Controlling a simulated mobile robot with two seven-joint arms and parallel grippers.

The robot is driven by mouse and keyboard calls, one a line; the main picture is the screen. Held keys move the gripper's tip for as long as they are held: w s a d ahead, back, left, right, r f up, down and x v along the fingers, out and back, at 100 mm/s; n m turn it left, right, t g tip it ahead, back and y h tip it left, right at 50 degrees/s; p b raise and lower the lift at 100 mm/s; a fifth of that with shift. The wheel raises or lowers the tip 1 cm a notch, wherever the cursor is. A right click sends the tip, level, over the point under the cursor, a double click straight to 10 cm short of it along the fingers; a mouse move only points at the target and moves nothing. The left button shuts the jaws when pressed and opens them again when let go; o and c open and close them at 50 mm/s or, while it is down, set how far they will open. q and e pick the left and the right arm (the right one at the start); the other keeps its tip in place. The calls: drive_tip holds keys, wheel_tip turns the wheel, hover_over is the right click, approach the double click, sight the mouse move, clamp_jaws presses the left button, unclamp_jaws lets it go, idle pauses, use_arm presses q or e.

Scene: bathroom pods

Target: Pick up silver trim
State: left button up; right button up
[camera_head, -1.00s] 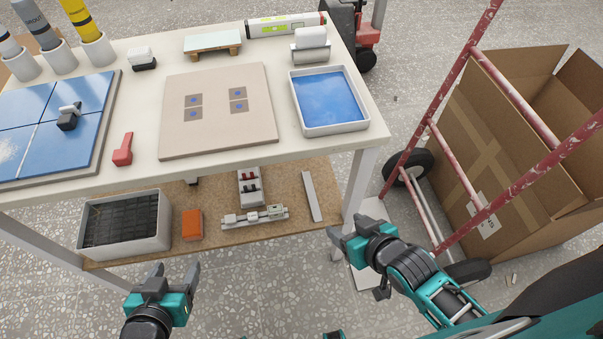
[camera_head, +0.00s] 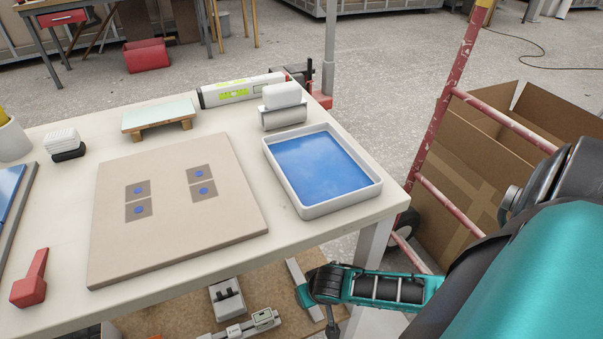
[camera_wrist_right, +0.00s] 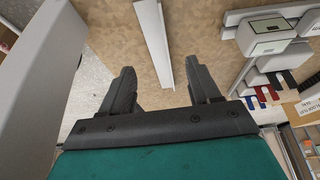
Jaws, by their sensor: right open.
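The silver trim (camera_head: 294,269) is a thin pale metallic strip lying on the brown lower shelf under the table. My right gripper (camera_head: 304,295) is under the table's right front edge, over the trim, and hides part of it. In the right wrist view the trim (camera_wrist_right: 155,40) runs up from between the two dark fingers of the open gripper (camera_wrist_right: 163,80), with a gap on each side. I cannot tell how high the fingers are above the shelf. My left gripper is not in view.
The tabletop (camera_head: 235,270) overhangs the shelf, and a table leg (camera_head: 370,250) stands close to my right forearm. White rail-mounted devices (camera_head: 240,325) lie left of the trim, also seen in the wrist view (camera_wrist_right: 265,35). A blue-filled tray (camera_head: 318,168) sits above.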

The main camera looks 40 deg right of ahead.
sight(315, 312)
drive_tip(key=b+x, duration=0.3)
drive_tip(key=x, duration=0.2)
drive_tip(key=shift+w+d+f, duration=0.2)
drive_tip(key=shift+f, duration=0.05)
drive_tip(key=shift+c, duration=0.3)
drive_tip(key=c, duration=1.1)
